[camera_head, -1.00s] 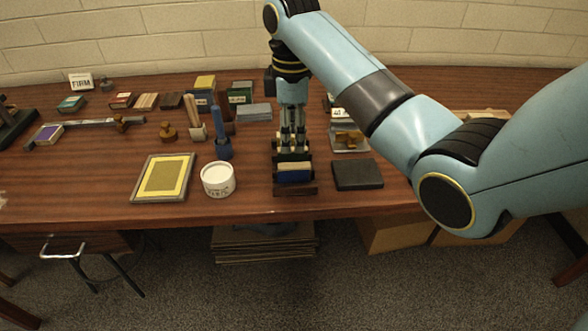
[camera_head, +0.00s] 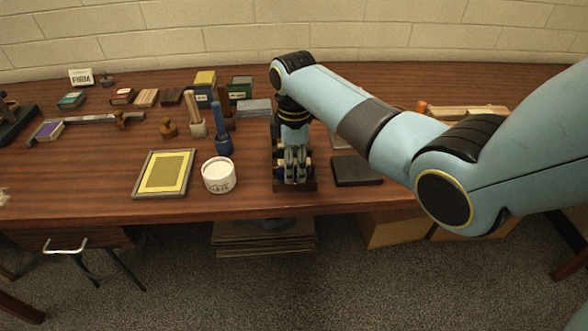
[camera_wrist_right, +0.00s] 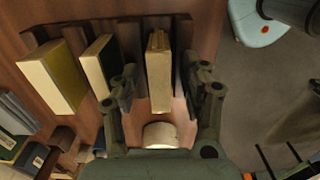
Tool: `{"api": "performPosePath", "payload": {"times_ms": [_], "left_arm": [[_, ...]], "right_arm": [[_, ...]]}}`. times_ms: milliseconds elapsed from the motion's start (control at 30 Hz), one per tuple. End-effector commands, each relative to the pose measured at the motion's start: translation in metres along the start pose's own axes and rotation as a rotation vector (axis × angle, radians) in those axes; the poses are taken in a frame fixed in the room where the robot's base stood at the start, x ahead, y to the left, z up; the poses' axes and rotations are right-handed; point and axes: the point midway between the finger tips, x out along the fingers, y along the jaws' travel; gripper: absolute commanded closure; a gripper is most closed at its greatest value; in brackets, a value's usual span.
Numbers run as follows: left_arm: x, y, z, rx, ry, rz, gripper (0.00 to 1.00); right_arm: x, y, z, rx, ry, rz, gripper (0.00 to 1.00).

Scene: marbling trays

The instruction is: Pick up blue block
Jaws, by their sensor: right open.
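My right gripper (camera_head: 295,178) is low over the dark wooden rack (camera_head: 308,187) near the table's front edge. It hides the blocks in the head view. In the right wrist view, the open fingers (camera_wrist_right: 163,88) straddle the foremost block (camera_wrist_right: 159,62). By its place this is the blue block. Only its cream edges show, and its blue face is hidden. Whether the fingers touch it I cannot tell. Behind it in the rack (camera_wrist_right: 32,38) stand a dark block with a cream edge (camera_wrist_right: 96,68) and a yellow-olive block (camera_wrist_right: 52,78). My left gripper is not in view.
A white pot (camera_head: 218,176) and a yellow framed tray (camera_head: 163,174) stand left of the rack. A black slab (camera_head: 356,171) lies close on its right. A blue-handled tool (camera_head: 222,135) stands behind the pot. Bare table lies between tray and far-left tools.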

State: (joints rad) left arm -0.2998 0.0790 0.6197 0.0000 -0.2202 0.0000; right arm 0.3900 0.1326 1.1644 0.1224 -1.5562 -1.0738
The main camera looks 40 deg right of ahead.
Motion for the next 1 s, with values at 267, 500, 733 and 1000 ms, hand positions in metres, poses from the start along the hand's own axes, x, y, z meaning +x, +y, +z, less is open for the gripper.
{"api": "performPosePath", "payload": {"times_ms": [267,500,733,1000], "left_arm": [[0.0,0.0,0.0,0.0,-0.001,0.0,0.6],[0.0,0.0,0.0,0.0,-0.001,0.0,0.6],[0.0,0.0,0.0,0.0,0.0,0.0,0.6],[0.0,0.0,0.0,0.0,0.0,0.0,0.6]], "right_arm": [[-0.001,0.0,0.0,0.0,0.0,0.0,0.77],[-0.001,0.0,0.0,0.0,0.0,0.0,1.0],[-0.001,0.0,0.0,0.0,0.0,0.0,1.0],[-0.02,0.001,-0.001,0.001,0.001,0.003,1.0]]}}
